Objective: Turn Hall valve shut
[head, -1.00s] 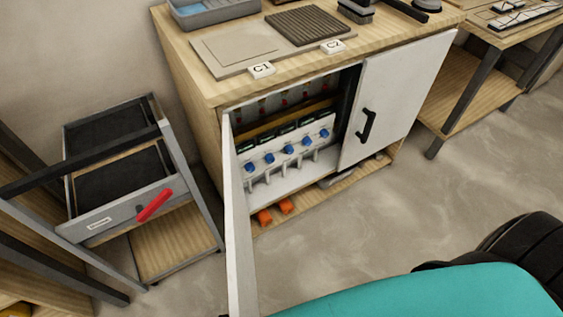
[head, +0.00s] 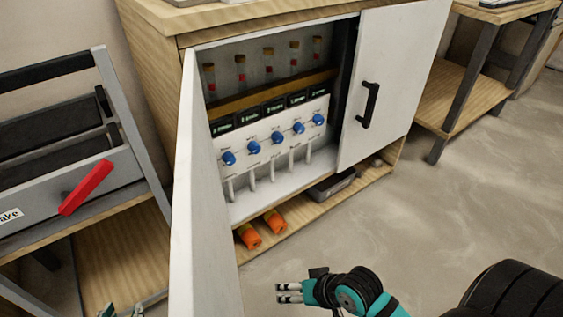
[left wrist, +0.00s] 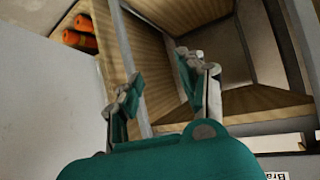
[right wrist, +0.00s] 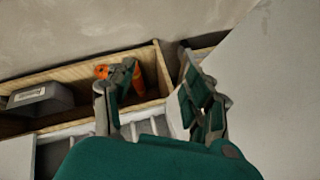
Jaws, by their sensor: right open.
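Blue valve knobs (head: 277,138) stand in a slanting row on a white manifold panel (head: 262,160) inside the open cabinet. Each has a small dark label above it, too small to read surely, so I cannot tell which is Hall. My right gripper (head: 289,292) is open and empty, below and in front of the cabinet, apart from the knobs. Its spread fingers show in the right wrist view (right wrist: 158,72). My left gripper (left wrist: 163,78) has its fingers apart and empty in the left wrist view; only a small teal bit shows at the head view's bottom left.
The cabinet's left door (head: 205,210) stands open toward me, and its right door (head: 390,80) has a black handle. Orange cylinders (head: 262,229) lie on the bottom shelf. The floor at right is mostly clear.

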